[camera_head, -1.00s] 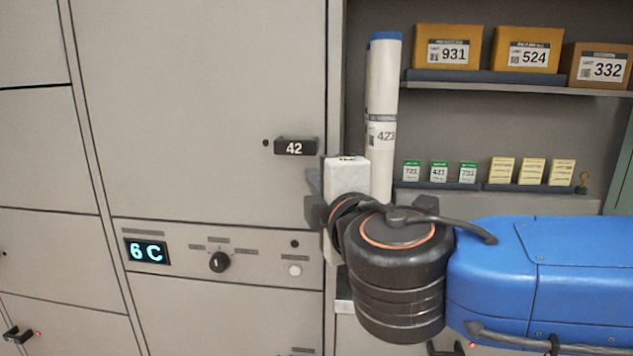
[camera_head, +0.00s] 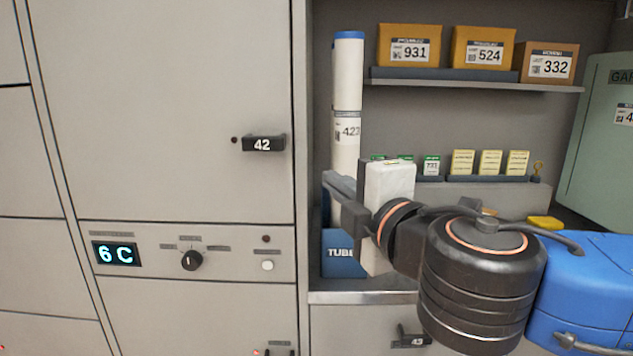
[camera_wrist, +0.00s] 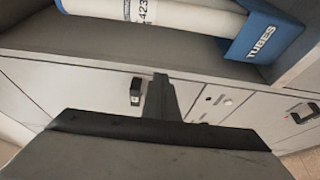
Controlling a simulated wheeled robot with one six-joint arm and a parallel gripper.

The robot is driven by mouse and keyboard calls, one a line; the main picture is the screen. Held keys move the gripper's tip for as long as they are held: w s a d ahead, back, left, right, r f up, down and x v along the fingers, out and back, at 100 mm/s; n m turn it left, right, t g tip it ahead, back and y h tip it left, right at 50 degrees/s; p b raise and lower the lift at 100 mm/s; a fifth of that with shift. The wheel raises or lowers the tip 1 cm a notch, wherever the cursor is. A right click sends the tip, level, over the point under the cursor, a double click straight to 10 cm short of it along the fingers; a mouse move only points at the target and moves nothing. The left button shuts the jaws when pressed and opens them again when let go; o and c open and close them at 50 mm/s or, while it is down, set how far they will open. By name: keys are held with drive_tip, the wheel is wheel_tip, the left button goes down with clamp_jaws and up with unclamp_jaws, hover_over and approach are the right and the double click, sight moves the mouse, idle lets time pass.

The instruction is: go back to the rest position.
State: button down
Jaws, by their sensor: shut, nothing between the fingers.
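My gripper (camera_head: 340,190) is shut and empty. In the head view it points left and stands in front of the lower part of the white tube, near the blue TUBES holder. In the wrist view my gripper (camera_wrist: 160,82) shows its fingers together with nothing between them, below the shelf edge in the picture. My wrist and arm come in from the right in the head view and hide part of the alcove.
A white tube (camera_head: 346,80) marked 423 stands in a blue TUBES holder (camera_head: 338,262), also in the wrist view (camera_wrist: 262,32). Boxes (camera_head: 409,45) line the upper shelf. Locker door 42 (camera_head: 170,120) is shut at left. A green cabinet (camera_head: 600,140) stands at right.

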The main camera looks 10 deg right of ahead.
drive_tip(key=d+f+m+g+h, duration=0.6)
drive_tip(key=d+f+m, duration=0.2)
drive_tip(key=d+f, duration=0.7)
drive_tip(key=s+f+m+g+y, duration=0.1)
drive_tip(key=s+f+m+g, duration=0.2)
drive_tip(key=f+m, duration=0.3)
drive_tip(key=s+f+m+g+y, duration=0.1)
drive_tip(key=s+f+m+g, duration=0.3)
drive_tip(key=f, duration=0.6)
drive_tip(key=shift+s+d+f+m+y, duration=0.35)
drive_tip(key=shift+s+m, duration=0.25)
drive_tip(key=shift+m, duration=0.4)
